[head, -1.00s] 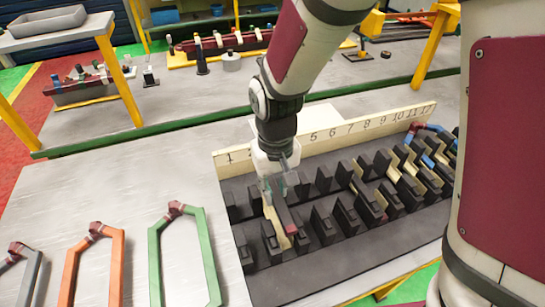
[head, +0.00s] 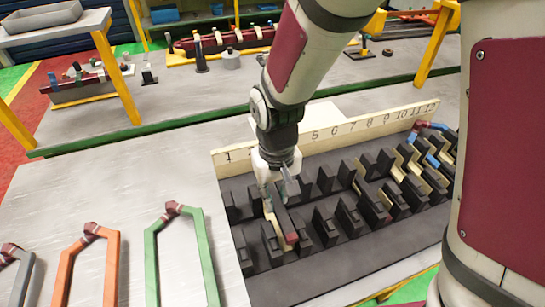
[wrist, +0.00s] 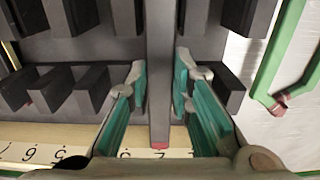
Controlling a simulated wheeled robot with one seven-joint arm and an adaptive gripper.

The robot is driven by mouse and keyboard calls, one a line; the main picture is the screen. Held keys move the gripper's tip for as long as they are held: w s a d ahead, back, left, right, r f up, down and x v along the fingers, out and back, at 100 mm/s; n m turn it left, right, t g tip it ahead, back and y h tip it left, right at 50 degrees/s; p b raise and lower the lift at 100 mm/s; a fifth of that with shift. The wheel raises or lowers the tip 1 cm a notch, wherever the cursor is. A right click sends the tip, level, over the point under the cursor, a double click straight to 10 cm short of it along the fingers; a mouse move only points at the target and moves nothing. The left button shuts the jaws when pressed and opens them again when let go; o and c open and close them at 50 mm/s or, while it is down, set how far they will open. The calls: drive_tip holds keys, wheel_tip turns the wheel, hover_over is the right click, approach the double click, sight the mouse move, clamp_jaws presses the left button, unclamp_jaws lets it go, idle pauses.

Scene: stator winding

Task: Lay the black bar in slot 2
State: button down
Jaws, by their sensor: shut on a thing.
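My gripper (head: 277,187) is over the left part of the black slotted fixture (head: 300,277), pointing down. It is shut on the black bar (head: 284,220), which has a red end (head: 291,238) toward the front. In the wrist view the bar (wrist: 160,75) runs lengthwise between the teal finger pads, with a red end near the number strip.
The cream number strip (head: 330,133) stands along the fixture's back edge. Cream liners and blue and red coil parts (head: 434,160) fill slots at the right. Green (head: 151,255), orange (head: 68,265) and grey (head: 20,275) loops lie on the bare table at left.

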sight(275, 222)
drive_tip(key=shift+f, duration=0.2)
drive_tip(key=shift+f, duration=0.35)
drive_tip(key=shift+f+b, duration=1.75)
drive_tip(key=shift+f, duration=1.4)
drive_tip(key=c, duration=1.3)
unclamp_jaws()
drive_tip(key=shift+c, duration=0.2)
drive_tip(key=shift+r, duration=0.25)
drive_tip(key=shift+r+p, duration=0.35)
drive_tip(key=shift+p, duration=0.1)
drive_tip(key=shift+r, duration=0.2)
